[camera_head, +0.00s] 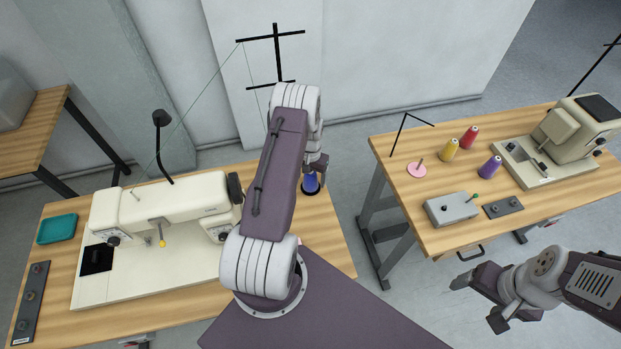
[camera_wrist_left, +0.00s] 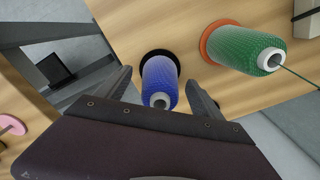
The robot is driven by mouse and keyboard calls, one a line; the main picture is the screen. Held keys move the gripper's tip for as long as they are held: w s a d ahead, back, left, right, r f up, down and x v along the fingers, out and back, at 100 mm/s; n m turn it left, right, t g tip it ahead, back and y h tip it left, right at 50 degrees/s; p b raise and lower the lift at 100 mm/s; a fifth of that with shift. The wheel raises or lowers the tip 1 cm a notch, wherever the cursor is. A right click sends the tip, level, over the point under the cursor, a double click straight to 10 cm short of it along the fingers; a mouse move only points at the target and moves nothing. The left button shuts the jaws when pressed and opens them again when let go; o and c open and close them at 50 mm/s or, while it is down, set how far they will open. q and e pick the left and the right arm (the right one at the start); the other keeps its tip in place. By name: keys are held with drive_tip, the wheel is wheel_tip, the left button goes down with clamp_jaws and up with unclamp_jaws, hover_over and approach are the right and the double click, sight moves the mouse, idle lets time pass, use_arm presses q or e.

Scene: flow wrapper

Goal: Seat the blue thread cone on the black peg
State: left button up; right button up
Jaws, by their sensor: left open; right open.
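The blue thread cone (camera_wrist_left: 160,82) stands on a round black base (camera_wrist_left: 172,57) on the wooden table; it also shows in the head view (camera_head: 310,182), partly hidden by my left arm. The peg itself is hidden, and I cannot tell how fully the cone sits on it. My left gripper (camera_wrist_left: 160,88) is open, with one finger on each side of the cone and visible gaps between. My right gripper (camera_head: 480,302) is open and empty, in front of the right table.
A green cone (camera_wrist_left: 243,48) on an orange base stands close to the blue one. A sewing machine (camera_head: 160,235) fills the left table. The right table holds a pink base (camera_head: 416,169), yellow (camera_head: 449,150), red (camera_head: 469,137) and purple (camera_head: 490,167) cones, and another machine (camera_head: 565,140).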

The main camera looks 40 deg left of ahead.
use_arm(q)
wheel_tip(320, 180, up, 8)
drive_tip(key=shift+r+b, duration=0.2)
drive_tip(key=shift+b, duration=0.4)
